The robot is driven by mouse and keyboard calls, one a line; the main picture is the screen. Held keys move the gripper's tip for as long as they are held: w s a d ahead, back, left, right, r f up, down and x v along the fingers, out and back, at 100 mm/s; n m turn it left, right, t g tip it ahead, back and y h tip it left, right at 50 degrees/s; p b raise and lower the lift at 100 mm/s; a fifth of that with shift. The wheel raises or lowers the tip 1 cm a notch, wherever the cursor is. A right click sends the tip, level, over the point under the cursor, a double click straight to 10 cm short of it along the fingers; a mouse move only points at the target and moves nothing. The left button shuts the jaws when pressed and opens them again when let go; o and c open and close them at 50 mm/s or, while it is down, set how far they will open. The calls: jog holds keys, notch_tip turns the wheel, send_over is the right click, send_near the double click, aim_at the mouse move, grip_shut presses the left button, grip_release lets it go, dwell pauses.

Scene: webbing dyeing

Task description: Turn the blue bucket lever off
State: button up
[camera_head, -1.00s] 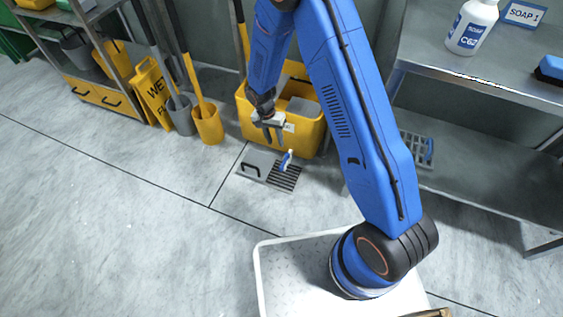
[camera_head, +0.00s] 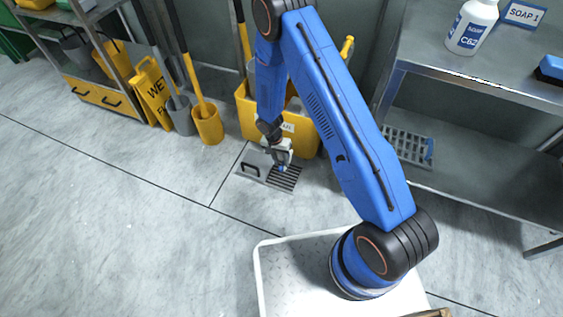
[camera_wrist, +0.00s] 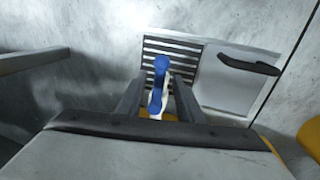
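The blue lever (camera_wrist: 160,78) shows in the wrist view with a white part below it. It lies between the two fingers of my gripper (camera_wrist: 157,88), with a gap on each side, so the gripper looks open. In the head view, my gripper (camera_head: 283,160) is low at the front of the yellow bucket (camera_head: 308,141), above the floor drain. There it hides most of the lever, and only a small blue bit (camera_head: 282,168) shows. I cannot tell from the head view whether the fingers touch the lever.
A floor drain grate (camera_head: 288,178) and a grey plate with a black handle (camera_head: 250,169) lie below. A grey bin and a yellow bin (camera_head: 208,127) with tools stand left of the bucket. A metal shelf (camera_head: 470,160) stands right. The floor at left is clear.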

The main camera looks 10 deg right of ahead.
jog(key=shift+s+d+f, duration=0.1)
jog(key=shift+f, duration=0.3)
grip_shut()
